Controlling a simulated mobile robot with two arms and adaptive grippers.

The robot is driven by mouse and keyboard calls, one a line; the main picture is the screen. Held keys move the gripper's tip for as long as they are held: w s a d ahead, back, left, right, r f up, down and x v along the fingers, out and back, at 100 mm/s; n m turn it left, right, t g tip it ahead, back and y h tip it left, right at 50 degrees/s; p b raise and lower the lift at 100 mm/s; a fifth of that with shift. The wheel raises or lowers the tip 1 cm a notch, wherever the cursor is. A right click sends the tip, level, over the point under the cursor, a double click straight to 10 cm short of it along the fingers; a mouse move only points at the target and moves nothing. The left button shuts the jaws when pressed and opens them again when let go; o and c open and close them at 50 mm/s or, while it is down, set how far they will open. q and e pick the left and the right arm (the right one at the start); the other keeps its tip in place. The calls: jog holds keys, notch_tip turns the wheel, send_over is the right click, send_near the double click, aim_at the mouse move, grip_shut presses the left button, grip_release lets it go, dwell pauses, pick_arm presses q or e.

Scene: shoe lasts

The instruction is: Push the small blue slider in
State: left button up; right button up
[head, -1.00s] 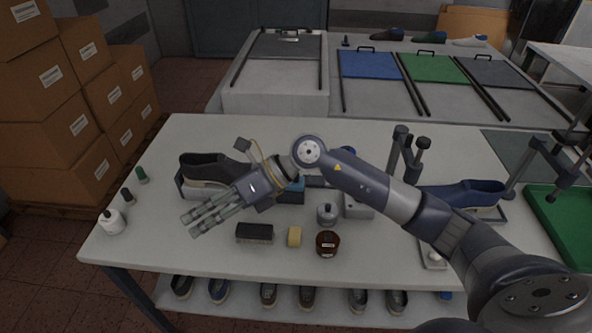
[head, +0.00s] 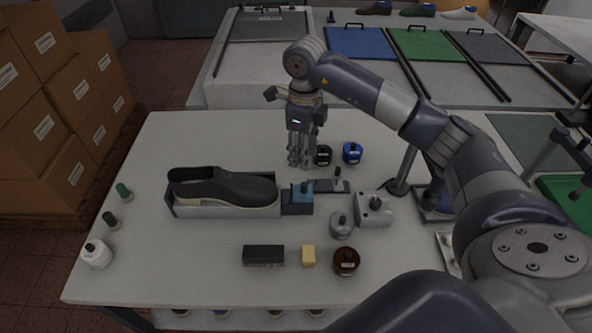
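A small blue slider (head: 302,192) with a dark knob on top sits at the right end of a grey holder (head: 226,210). A black shoe (head: 222,187) with a pale sole rests in that holder. My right gripper (head: 299,162) hangs with its fingers pointing down, behind the slider in the head view and apart from it. Its fingers are close together and seen from a distance, so I cannot tell whether they are open or shut. I see nothing held in it. My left gripper is not in view.
A black jar (head: 323,155) and a blue jar (head: 352,153) stand right of my gripper. A dark flat bar (head: 325,186) lies beside the slider. A grey box (head: 373,210), a grey pot (head: 341,226), a brush (head: 263,255) and a yellow block (head: 308,256) are nearer.

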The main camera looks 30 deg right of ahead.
aim_at(304, 184)
jog(key=shift+s+f+p, duration=0.3)
jog(key=shift+s+f, duration=0.15)
jog(key=shift+f, duration=0.15)
jog(key=shift+s+f+p, duration=0.25)
jog(key=shift+s+f, duration=0.15)
jog(key=shift+f, duration=0.2)
notch_tip(304, 184, down, 3)
jog(key=shift+f+p, duration=0.15)
jog(key=shift+p, duration=0.4)
jog(key=f, duration=0.2)
jog(key=shift+w+f+p, duration=0.35)
jog(key=shift+f, duration=0.6)
jog(key=c, duration=0.7)
grip_shut()
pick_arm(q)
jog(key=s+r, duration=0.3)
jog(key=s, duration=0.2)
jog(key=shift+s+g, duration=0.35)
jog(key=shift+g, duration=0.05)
pick_arm(e)
jog(key=shift+a, duration=0.1)
